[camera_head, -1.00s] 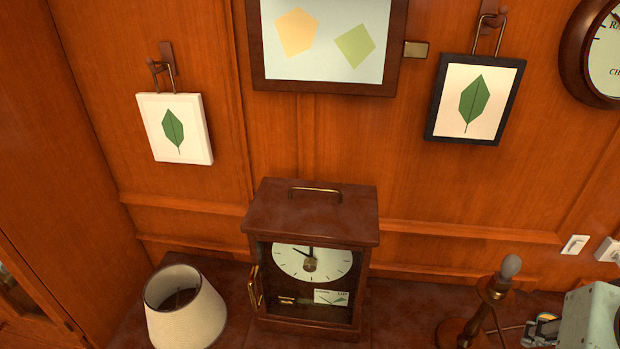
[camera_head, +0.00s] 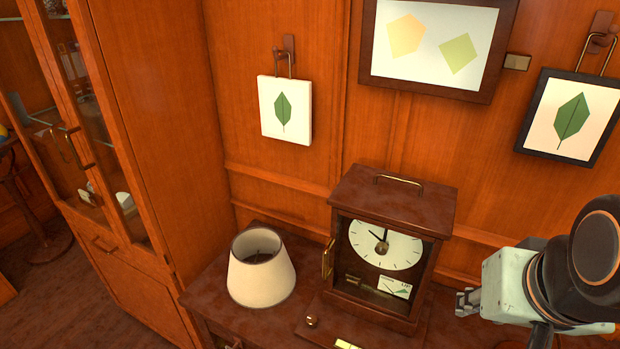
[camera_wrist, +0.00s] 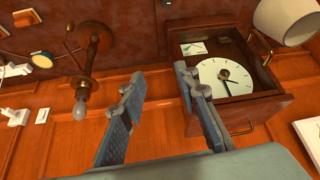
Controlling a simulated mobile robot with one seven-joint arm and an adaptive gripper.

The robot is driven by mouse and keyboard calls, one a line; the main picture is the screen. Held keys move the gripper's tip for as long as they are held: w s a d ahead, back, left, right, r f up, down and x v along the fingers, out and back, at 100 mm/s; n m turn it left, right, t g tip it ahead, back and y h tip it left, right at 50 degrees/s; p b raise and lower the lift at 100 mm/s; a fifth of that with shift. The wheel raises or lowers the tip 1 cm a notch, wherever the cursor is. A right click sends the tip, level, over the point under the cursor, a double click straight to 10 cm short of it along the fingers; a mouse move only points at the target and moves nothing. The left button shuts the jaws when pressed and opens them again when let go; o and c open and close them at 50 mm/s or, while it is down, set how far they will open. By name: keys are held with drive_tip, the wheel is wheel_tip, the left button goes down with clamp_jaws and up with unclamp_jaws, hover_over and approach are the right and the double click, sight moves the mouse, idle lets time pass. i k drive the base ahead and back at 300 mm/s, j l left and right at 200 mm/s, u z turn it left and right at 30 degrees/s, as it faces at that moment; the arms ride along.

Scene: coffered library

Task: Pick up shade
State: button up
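The shade (camera_head: 261,270) is a cream lampshade with a dark rim. It stands upright on the left end of the dark wooden cabinet top, left of the mantel clock. In the wrist view the shade (camera_wrist: 287,20) shows at the upper right, partly cut off by the frame edge. My gripper (camera_head: 464,303) is at the right of the head view, right of the clock and well apart from the shade. In the wrist view my gripper (camera_wrist: 168,150) has its two fingers spread with nothing between them.
A bare lamp base with bulb (camera_wrist: 93,50) stands near my gripper. A tall glass-door cabinet (camera_head: 160,100) rises left of the shade. Framed leaf pictures (camera_head: 285,110) hang on the wall.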

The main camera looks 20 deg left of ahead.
sight(265, 284)
drive_tip(key=u, duration=1.4)
drive_tip(key=k+z, duration=0.1)
drive_tip(key=z, duration=2)
drive_tip(key=u, duration=2.1)
